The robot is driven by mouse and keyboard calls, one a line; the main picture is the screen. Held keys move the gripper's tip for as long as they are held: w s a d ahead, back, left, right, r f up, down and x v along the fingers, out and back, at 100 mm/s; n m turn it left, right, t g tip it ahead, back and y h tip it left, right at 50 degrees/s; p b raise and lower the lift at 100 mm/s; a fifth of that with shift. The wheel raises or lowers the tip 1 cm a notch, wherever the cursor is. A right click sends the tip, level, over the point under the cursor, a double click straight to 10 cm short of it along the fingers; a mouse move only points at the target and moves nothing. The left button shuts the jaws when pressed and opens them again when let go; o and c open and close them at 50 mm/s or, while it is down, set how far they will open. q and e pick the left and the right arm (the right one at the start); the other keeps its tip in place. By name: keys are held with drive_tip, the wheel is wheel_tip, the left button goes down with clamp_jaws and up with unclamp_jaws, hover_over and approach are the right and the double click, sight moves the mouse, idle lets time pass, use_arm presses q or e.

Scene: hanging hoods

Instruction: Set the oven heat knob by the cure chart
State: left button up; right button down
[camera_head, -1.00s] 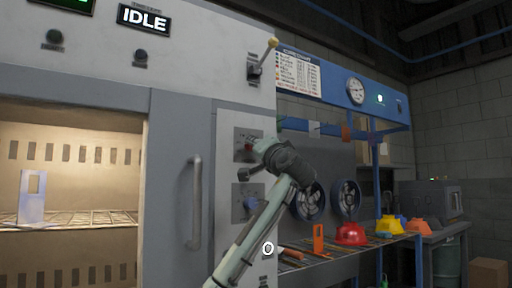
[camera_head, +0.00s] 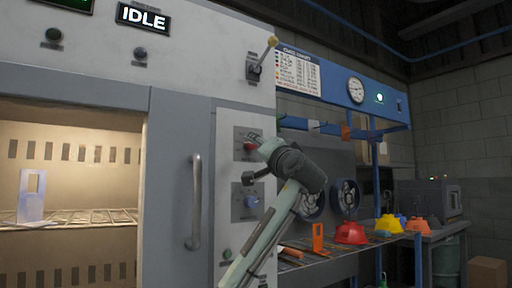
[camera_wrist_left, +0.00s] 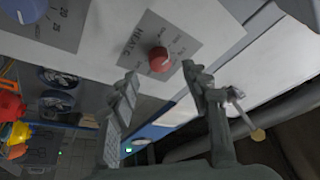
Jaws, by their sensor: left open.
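The red heat knob (camera_head: 250,146) sits on a grey plate on the oven's right front panel. In the left wrist view the same knob (camera_wrist_left: 158,60) shows on a plate lettered HEAT C, with scale numbers around it too small to read surely. My left gripper (camera_head: 254,159) is in front of the panel by the knob. Its fingers are spread and empty. In the wrist view the open fingertips (camera_wrist_left: 160,80) lie on either side below the knob, apparently not touching it. The cure chart (camera_head: 299,72) hangs right of the oven, its text too small to read.
A blue knob (camera_head: 245,201) sits below the red one. A lever (camera_head: 262,60) sticks out above. A vertical door handle (camera_head: 194,202) is to the left. The oven display (camera_head: 143,18) reads IDLE. A rack with red (camera_head: 351,233) and yellow hoods stands right.

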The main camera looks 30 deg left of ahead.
use_arm(q)
drive_tip(key=v, duration=0.8)
drive_tip(key=shift+s+d+f, duration=0.15)
drive_tip(key=shift+s+d, duration=0.05)
